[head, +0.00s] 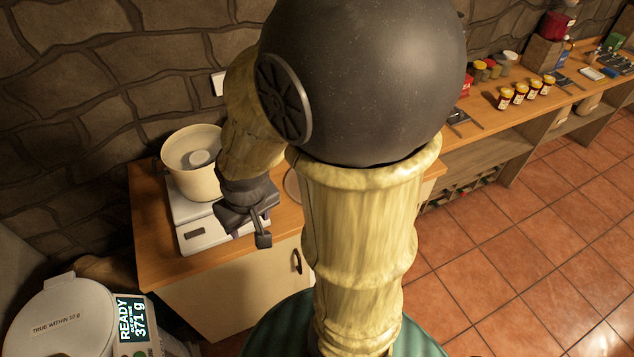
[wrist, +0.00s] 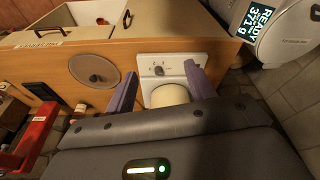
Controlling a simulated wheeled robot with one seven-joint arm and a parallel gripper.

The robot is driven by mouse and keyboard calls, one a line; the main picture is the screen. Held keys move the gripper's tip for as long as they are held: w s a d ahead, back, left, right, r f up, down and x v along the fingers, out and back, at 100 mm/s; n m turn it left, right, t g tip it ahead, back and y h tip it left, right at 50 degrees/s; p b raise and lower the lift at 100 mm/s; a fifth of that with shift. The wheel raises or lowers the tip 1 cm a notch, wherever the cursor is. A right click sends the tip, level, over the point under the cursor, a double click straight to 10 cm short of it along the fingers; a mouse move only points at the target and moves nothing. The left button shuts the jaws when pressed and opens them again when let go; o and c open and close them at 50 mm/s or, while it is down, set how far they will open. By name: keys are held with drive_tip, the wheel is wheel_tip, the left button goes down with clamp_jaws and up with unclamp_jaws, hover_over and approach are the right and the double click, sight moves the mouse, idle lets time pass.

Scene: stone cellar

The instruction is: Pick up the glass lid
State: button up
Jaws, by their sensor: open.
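The glass lid (wrist: 94,69) is a round, see-through disc with a dark rim and a knob in its middle. It lies flat on the wooden counter, left of my gripper in the wrist view. In the head view only a sliver of the lid (head: 291,186) shows, mostly hidden behind my arm. My gripper (wrist: 160,70) is open and empty, with its fingers over the white appliance and the pot, apart from the lid. In the head view my gripper (head: 243,226) is just in front of the pot.
A cream pot (head: 193,182) stands on the white appliance (head: 193,238) with a dial. A machine reading 371 g (head: 133,318) stands at lower left. Jars (head: 520,93) stand on the right-hand counter. In the wrist view, a red object (wrist: 30,135) is at lower left.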

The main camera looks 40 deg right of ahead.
drive_tip(key=w+d+f+m+t+h+b, duration=0.1)
drive_tip(key=w+d+f+t+b, duration=0.2)
drive_tip(key=d+f+b, duration=0.5)
drive_tip(key=w+d+f+m+t+h+b, duration=0.1)
drive_tip(key=w+d+f+t+h+b, duration=0.15)
drive_tip(key=d+f+b, duration=0.65)
drive_tip(key=s+d+f+t+b, duration=0.1)
drive_tip(key=d+f+t+b, duration=0.1)
drive_tip(key=d+b, duration=0.2)
drive_tip(key=s+d+f+t+b, duration=0.1)
drive_tip(key=d+t+b, duration=0.2)
drive_tip(key=d, duration=0.4)
drive_tip(key=shift+s+d+f+m+b, duration=0.15)
drive_tip(key=shift+s+f+m+b, duration=0.15)
drive_tip(key=shift+f+b, duration=0.1)
drive_tip(key=shift+r+y, duration=0.1)
drive_tip(key=shift+y, duration=0.15)
drive_tip(key=p+x, duration=0.5)
drive_tip(key=x, duration=0.7)
drive_tip(key=shift+f, duration=0.2)
drive_tip(key=shift+w+d+p, duration=0.1)
drive_tip(key=shift+p, duration=0.2)
